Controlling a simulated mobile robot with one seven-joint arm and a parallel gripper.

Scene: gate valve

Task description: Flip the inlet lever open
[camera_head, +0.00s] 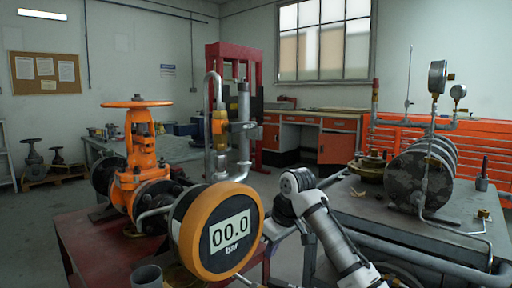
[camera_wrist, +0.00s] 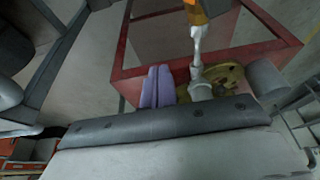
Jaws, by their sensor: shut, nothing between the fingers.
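My gripper shows in the wrist view as two purple fingers (camera_wrist: 158,84) lying side by side, shut and empty, over the near edge of the red bench. In the head view my gripper is largely hidden behind the gauge and my own wrist. The orange gate valve (camera_head: 139,170) with its round handwheel (camera_head: 137,104) stands on the red bench. A large round orange-rimmed gauge (camera_head: 230,232) reads 00.0 bar. In the wrist view a pale metal stem (camera_wrist: 197,48) and a brass part (camera_wrist: 226,74) are just right of the fingers. I cannot tell for sure which part is the inlet lever.
The red bench (camera_head: 92,240) carries a grey cup-like cylinder (camera_head: 147,277). Upright pipes (camera_head: 243,120) rise behind the gauge. At right, a grey table (camera_head: 370,210) holds a dark tank (camera_head: 418,176) with gauges and pipes. Floor shows between the benches.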

